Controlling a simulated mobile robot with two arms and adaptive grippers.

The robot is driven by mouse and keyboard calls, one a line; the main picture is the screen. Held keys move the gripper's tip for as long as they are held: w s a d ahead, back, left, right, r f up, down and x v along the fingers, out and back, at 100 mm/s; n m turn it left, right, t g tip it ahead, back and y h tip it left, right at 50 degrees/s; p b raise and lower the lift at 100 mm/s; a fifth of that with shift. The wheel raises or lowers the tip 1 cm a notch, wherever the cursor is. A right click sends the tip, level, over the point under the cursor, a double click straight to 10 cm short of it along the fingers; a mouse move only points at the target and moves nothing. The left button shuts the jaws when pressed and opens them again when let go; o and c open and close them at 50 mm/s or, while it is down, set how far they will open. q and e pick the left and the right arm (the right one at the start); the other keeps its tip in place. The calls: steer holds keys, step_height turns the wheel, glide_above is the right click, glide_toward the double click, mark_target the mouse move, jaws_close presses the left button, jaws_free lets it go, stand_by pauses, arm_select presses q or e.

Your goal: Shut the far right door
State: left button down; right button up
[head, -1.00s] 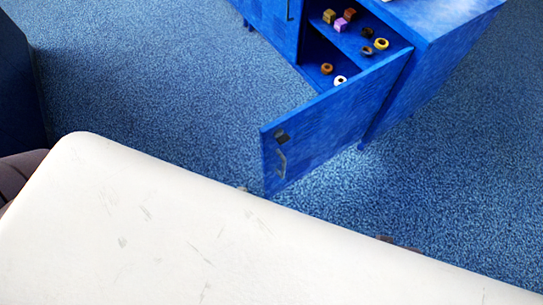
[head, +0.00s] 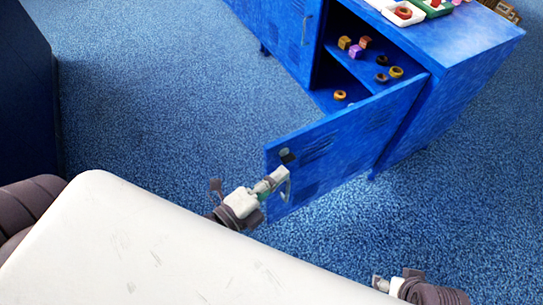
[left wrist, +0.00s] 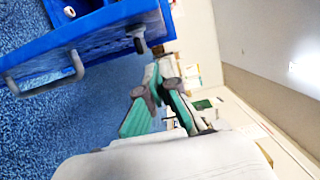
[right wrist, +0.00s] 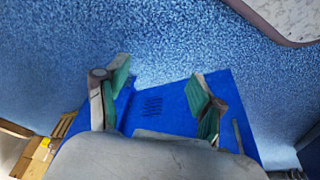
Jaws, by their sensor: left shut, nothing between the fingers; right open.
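The right door (head: 335,145) of the blue cabinet stands wide open, swung out toward me. Its handle shows in the left wrist view (left wrist: 42,86), near the door's free edge. My left gripper (head: 272,181) is shut and empty, at the door's free edge beside the handle in the head view; whether it touches the door I cannot tell. Its green-padded fingers also show in the left wrist view (left wrist: 160,90). My right gripper (head: 378,284) is open and empty, low at the front right, away from the door. In the right wrist view (right wrist: 155,95) a vented blue panel lies beyond its fingers.
The cabinet (head: 455,85) holds several small blocks and rings on its shelves. Trays (head: 402,13) with items stand on its top. The adjoining left door (head: 290,35) looks shut. Blue carpet (head: 160,110) is clear left of the open door.

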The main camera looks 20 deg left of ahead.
mark_target(271, 161)
arm_select(q)
steer(key=shift+w+a, duration=1.4)
steer(key=shift+w, duration=0.25)
